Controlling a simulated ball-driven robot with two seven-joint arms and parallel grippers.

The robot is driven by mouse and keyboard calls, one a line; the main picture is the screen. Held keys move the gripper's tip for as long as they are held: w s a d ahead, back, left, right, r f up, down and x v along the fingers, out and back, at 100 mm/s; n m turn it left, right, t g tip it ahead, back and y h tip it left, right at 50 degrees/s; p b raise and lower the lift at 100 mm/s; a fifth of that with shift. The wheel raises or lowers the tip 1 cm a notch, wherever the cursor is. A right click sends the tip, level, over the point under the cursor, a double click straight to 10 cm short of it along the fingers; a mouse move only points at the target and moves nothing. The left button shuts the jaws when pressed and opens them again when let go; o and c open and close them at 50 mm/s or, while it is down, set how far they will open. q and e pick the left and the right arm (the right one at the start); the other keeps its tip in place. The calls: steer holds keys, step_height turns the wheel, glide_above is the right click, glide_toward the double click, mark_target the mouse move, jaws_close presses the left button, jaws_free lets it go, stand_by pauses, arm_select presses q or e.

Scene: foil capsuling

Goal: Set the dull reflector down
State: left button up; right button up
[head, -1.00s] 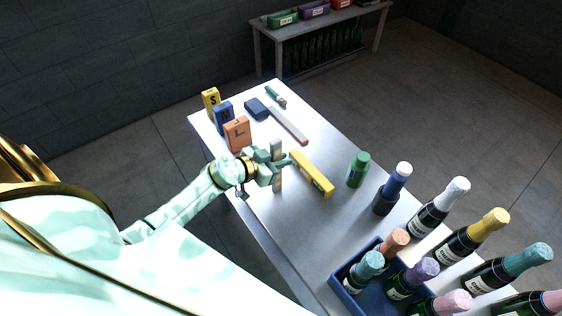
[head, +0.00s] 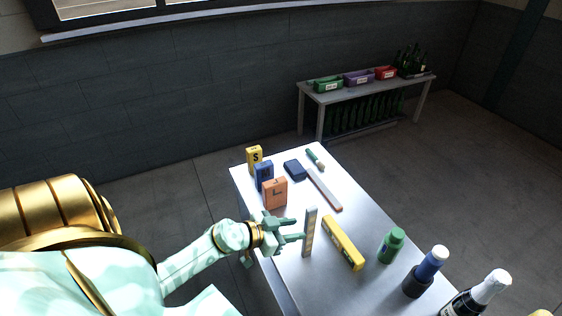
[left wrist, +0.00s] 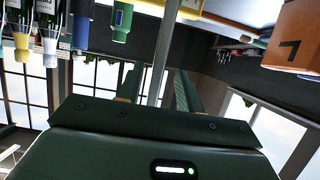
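The reflector, taken to be the thin upright grey plate (head: 310,232), stands on its narrow end on the white table, between the orange block and the yellow bar. A speckled, dull face shows in the head view. In the left wrist view it is a narrow grey strip (left wrist: 165,50) running down between my fingers. My left gripper (head: 295,229) is open, with its two fingers spread just left of the plate; the fingers also show in the left wrist view (left wrist: 158,92). No grip on the plate shows. My right gripper is not in view.
Orange (head: 275,193), blue (head: 264,174) and yellow (head: 254,158) lettered blocks stand at the table's left edge. A yellow bar (head: 343,243) lies right of the plate. A flat strip (head: 324,190) lies behind.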

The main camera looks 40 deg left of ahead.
arm_select(q)
steer(key=v, duration=0.4)
steer(key=s+f+n+g+y, duration=0.1)
steer(key=s+f+g+y, duration=0.1)
steer(key=s+f, duration=0.65)
steer(key=s+f+n+g+y, duration=0.1)
steer(key=s+f+n+y, duration=0.15)
steer(key=f, duration=1.15)
steer(key=s+d+f+m+g, duration=0.1)
steer(key=s+d+f+g, duration=0.1)
steer(key=s+f, duration=0.2)
steer(key=s+d+f+m+g, duration=0.1)
steer(key=s+d+f+g, duration=0.1)
steer(key=s, duration=0.9)
steer(key=s+d+f+m+g, duration=0.1)
steer(key=s+d+f+g, duration=0.2)
steer(key=s+f, duration=0.3)
steer(key=shift+s+f+g, duration=0.2)
steer(key=shift+s+g, duration=0.5)
steer(key=shift+s, duration=0.3)
steer(key=shift+w+d+y, duration=0.1)
steer(key=shift+y, duration=0.15)
